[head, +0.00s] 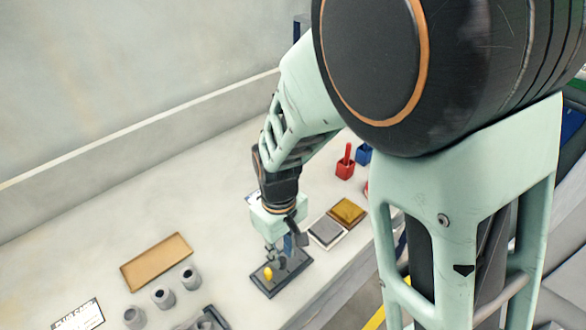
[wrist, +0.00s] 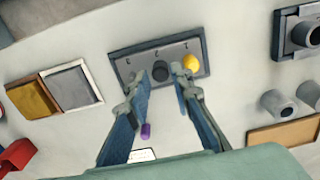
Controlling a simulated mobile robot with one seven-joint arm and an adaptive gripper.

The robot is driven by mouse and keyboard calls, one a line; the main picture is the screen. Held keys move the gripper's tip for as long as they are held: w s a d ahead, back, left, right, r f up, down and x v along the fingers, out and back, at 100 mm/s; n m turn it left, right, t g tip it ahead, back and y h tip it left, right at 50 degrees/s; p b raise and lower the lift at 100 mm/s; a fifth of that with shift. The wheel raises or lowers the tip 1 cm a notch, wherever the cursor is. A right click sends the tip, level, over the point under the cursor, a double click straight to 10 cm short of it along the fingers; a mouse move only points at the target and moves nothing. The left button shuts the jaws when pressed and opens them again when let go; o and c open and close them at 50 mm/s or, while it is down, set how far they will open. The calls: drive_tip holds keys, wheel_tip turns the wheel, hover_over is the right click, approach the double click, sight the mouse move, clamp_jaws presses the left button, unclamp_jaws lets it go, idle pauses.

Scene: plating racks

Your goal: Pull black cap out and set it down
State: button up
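The black cap (wrist: 160,74) sits on a dark rectangular rack (wrist: 122,65) and shows between my fingertips in the wrist view. A yellow cap (wrist: 190,66) stands on the same rack, just right of my right finger. My gripper (wrist: 159,79) is open, with one finger to each side of the black cap; I cannot tell how high the tips are above it. In the head view my gripper (head: 284,248) is over the rack (head: 295,277), beside the yellow cap (head: 268,273), and the black cap cannot be made out clearly.
A grey pad (head: 327,232) and a golden-brown pad (head: 347,211) lie right of the rack. A tan tray (head: 157,262) and several grey cylinders (head: 163,296) are to the left. A red container (head: 345,168) stands farther back.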

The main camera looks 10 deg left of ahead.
drive_tip(key=shift+f, duration=1.1)
clamp_jaws()
drive_tip(key=shift+c, duration=1.7)
unclamp_jaws()
clamp_jaws()
drive_tip(key=shift+r, duration=0.2)
drive_tip(key=shift+r+p, duration=1.6)
drive_tip(key=shift+r, duration=0.35)
